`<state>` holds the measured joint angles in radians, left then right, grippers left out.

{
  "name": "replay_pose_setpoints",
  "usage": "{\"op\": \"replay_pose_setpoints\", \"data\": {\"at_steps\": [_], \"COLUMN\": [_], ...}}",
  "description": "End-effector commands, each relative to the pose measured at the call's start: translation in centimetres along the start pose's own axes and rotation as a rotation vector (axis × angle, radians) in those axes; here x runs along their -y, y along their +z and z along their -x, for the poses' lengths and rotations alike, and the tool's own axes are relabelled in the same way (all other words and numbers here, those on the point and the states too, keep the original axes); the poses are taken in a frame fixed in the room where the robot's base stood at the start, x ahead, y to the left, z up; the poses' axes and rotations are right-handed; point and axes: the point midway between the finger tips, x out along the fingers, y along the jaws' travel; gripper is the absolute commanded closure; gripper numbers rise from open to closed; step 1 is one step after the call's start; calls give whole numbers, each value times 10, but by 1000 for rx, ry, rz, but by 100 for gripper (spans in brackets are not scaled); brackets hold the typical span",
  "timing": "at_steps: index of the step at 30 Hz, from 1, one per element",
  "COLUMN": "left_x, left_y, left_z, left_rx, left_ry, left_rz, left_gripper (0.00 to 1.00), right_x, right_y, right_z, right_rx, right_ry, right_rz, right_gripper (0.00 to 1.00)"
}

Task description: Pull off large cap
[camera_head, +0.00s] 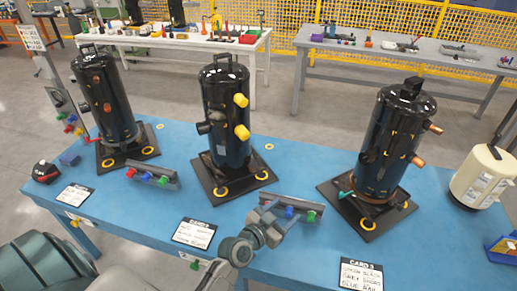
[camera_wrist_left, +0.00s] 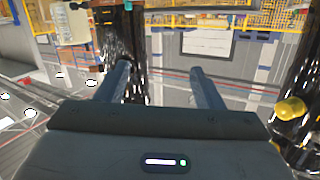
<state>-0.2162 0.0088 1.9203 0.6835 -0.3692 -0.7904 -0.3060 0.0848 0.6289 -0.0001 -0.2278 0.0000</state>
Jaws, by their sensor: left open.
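The middle compressor (camera_head: 225,115) is a black upright cylinder with two yellow caps on its right side, an upper cap (camera_head: 241,100) and a lower cap (camera_head: 242,132). I cannot tell which is larger. A dark stub (camera_head: 205,127) sticks out on its left. My left gripper (camera_head: 277,222) is over the table in front of this compressor, near a small rail. In the left wrist view my left gripper (camera_wrist_left: 161,72) is open, with nothing between its fingers. A yellow cap (camera_wrist_left: 291,108) shows at the right edge there, apart from the fingers. My right gripper is not in view.
Black compressors stand at left (camera_head: 103,95) and right (camera_head: 392,140) on the blue table (camera_head: 320,175). Small rails with coloured caps lie at left (camera_head: 135,170) and beside my gripper. White cards (camera_head: 194,233) line the front. A cream canister (camera_head: 482,178) stands far right.

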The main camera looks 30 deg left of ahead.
Motion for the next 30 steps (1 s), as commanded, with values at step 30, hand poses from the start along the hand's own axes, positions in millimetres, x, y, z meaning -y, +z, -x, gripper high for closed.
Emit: {"op": "replay_pose_setpoints", "data": {"at_steps": [30], "left_x": [184], "left_y": [-107], "left_z": [-47], "left_rx": [69], "left_ry": [-1242], "left_rz": [287], "left_gripper": [39], "right_x": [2], "right_y": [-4], "right_z": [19], "right_rx": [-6], "right_ry": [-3], "right_rz": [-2], "right_gripper": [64]}}
